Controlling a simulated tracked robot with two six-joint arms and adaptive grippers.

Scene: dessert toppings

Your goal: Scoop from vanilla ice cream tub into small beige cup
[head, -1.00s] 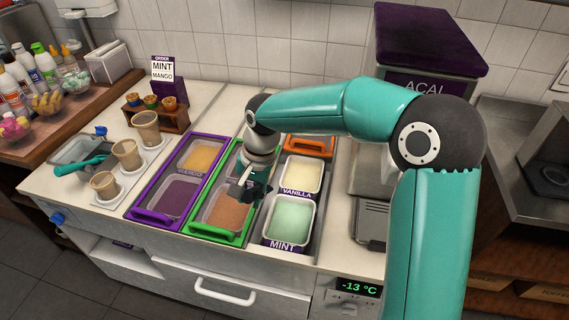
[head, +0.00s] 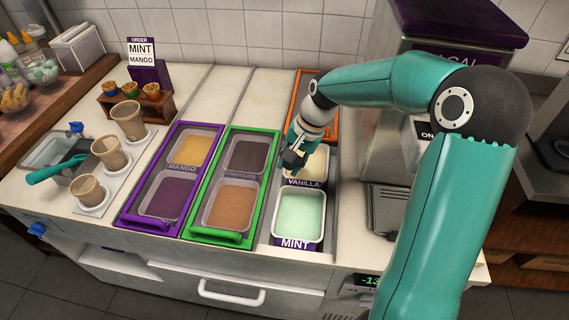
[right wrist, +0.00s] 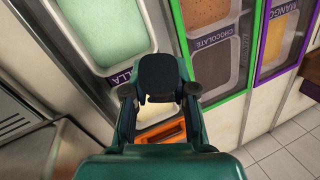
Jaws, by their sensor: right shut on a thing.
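The vanilla tub (head: 311,175) holds pale cream ice cream, partly hidden behind my right gripper. The small beige cup (head: 88,190) stands upright at the front of a row of three cups at the left. My right gripper (head: 290,162) is over the left edge of the vanilla tub. In the right wrist view, my dark right gripper (right wrist: 158,78) covers most of the vanilla ice cream (right wrist: 158,112). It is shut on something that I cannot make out. A teal-handled scoop (head: 58,170) lies in the grey well at the left. My left gripper is out of view.
The mint tub (head: 299,215) is in front of vanilla. A green frame (head: 222,236) with chocolate and a purple frame (head: 150,228) with mango lie between the gripper and the cups. An orange frame (head: 303,86) is behind vanilla; the acai machine (head: 455,35) stands right.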

